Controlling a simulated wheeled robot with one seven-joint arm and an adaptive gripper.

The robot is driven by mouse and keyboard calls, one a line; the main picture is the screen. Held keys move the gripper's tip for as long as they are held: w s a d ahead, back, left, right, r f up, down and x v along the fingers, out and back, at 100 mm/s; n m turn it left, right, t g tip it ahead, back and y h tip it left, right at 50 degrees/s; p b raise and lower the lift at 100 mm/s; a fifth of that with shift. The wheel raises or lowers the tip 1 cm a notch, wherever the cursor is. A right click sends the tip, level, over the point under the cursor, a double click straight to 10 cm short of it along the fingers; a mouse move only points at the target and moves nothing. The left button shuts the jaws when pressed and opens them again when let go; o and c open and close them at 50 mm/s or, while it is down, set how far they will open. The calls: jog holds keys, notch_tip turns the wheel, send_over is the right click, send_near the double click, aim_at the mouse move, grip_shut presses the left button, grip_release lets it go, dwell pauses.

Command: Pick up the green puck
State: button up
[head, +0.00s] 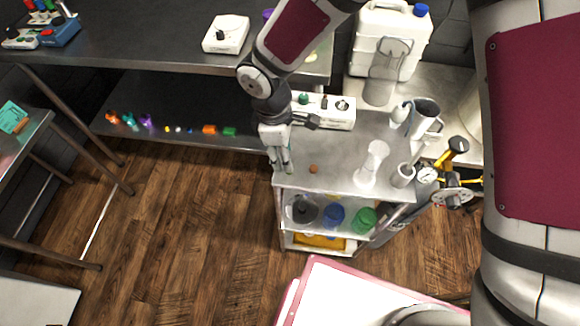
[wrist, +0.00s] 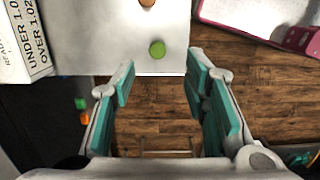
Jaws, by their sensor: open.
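The green puck (wrist: 157,49) lies near the edge of the pale cart top (wrist: 95,40) in the wrist view. It sits just beyond the fingertips and roughly between their lines. My gripper (wrist: 160,72) is open and empty, with teal pads on both fingers. In the head view my gripper (head: 283,168) points down at the left end of the cart top (head: 335,180); the green puck does not show there and seems hidden by the fingers.
A brown puck (head: 313,169) lies close by on the cart. A glass cylinder (head: 374,160) stands to the right, and a white instrument box (head: 335,112) behind. A pink-edged white surface (head: 340,295) lies in front. The cart's lower shelf holds lidded containers.

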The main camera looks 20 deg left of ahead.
jog(key=shift+w+d+f+p, duration=0.15)
jog(key=shift+f+p, duration=0.1)
jog(key=shift+f, duration=1.3)
jog(key=shift+w+d+f+p, duration=0.1)
jog(key=shift+d+f+p, duration=0.1)
jog(key=shift+f, duration=1.3)
jog(key=c, duration=0.8)
